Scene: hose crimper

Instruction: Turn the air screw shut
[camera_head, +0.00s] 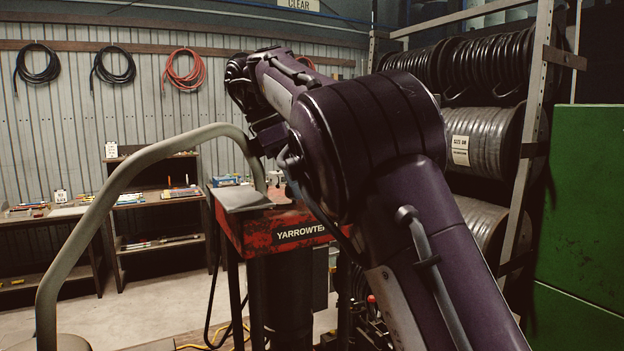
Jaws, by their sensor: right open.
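The red crimper (262,232), marked YARROWTECH, stands in the middle on a dark pedestal, with a grey plate (241,199) on its top. My right arm comes in from the lower right and covers the machine's right side. My right gripper (266,138) points down over the machine's top, beside the bend of a thick grey-green tube (140,161). It is open; its fingertips are mostly hidden, and I cannot tell if it touches the tube. I cannot make out the air screw; the arm may hide it. My left gripper is not in view.
The tube arches from the lower left to the machine. Shelves (155,222) with small items stand at the back left, below hanging hose coils (112,66). A rack of black hose reels (487,135) and a green panel (585,205) stand right. Open floor (165,305) lies left.

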